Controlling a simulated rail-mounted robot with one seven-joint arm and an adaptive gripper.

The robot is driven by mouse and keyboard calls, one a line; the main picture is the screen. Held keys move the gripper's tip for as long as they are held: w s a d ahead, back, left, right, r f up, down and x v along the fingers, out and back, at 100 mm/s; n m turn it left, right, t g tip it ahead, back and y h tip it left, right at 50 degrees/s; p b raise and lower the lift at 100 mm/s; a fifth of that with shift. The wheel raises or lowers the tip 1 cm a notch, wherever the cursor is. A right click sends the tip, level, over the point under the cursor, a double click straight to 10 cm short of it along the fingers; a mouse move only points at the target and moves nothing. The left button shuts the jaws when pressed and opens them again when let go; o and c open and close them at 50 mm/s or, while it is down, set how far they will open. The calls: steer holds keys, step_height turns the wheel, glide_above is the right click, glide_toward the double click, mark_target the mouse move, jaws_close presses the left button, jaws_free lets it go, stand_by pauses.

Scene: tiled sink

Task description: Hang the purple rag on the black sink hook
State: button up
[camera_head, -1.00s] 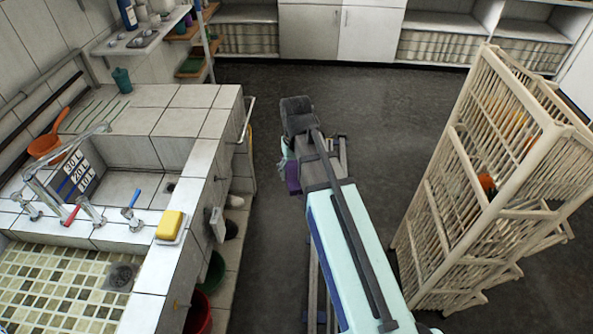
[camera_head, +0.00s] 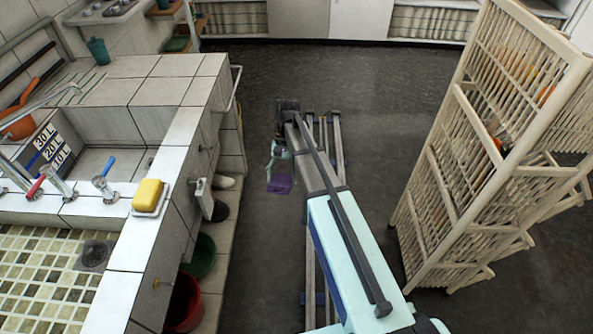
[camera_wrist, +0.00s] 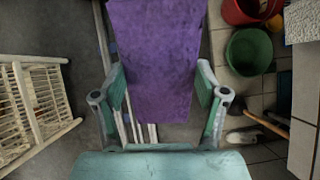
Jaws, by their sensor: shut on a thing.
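The purple rag (camera_head: 280,183) hangs from my gripper (camera_head: 276,150) over the dark floor, right of the sink block and apart from it. In the wrist view the rag (camera_wrist: 155,60) hangs between the two teal fingers of my gripper (camera_wrist: 160,80), which is shut on it. A small dark hook-like fitting (camera_head: 206,148) shows on the side wall of the tiled sink (camera_head: 127,259). It is too small to be sure that it is the black hook.
A white rail (camera_head: 236,90) juts from the sink block's far side. A yellow sponge (camera_head: 148,194) lies on the sink edge. Red (camera_head: 184,302) and green (camera_head: 202,257) buckets stand below. A pale rack (camera_head: 470,150) stands right.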

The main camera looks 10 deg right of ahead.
steer(key=w+a+f+m+y+b, duration=0.3)
steer(key=a+f+m+y+b, duration=0.1)
steer(key=f+m, duration=0.2)
steer(key=w+a+r+m+t+y+b, duration=0.1)
steer(key=w+a+r+m+t+y, duration=0.2)
steer(key=w+a+m+t+y, duration=0.2)
steer(key=w+m+t+y, duration=0.3)
steer(key=w+m+t, duration=0.1)
steer(key=m+t, duration=0.1)
steer(key=shift+r+m+y+b, duration=0.3)
steer(key=shift+r+m, duration=0.05)
steer(key=shift+m, duration=0.05)
steer(key=shift+a, duration=0.1)
steer(key=b+x, duration=0.2)
steer(key=x, duration=0.7)
steer(key=shift+w+a, duration=0.2)
steer(key=shift+a, duration=0.1)
stand_by(0.5)
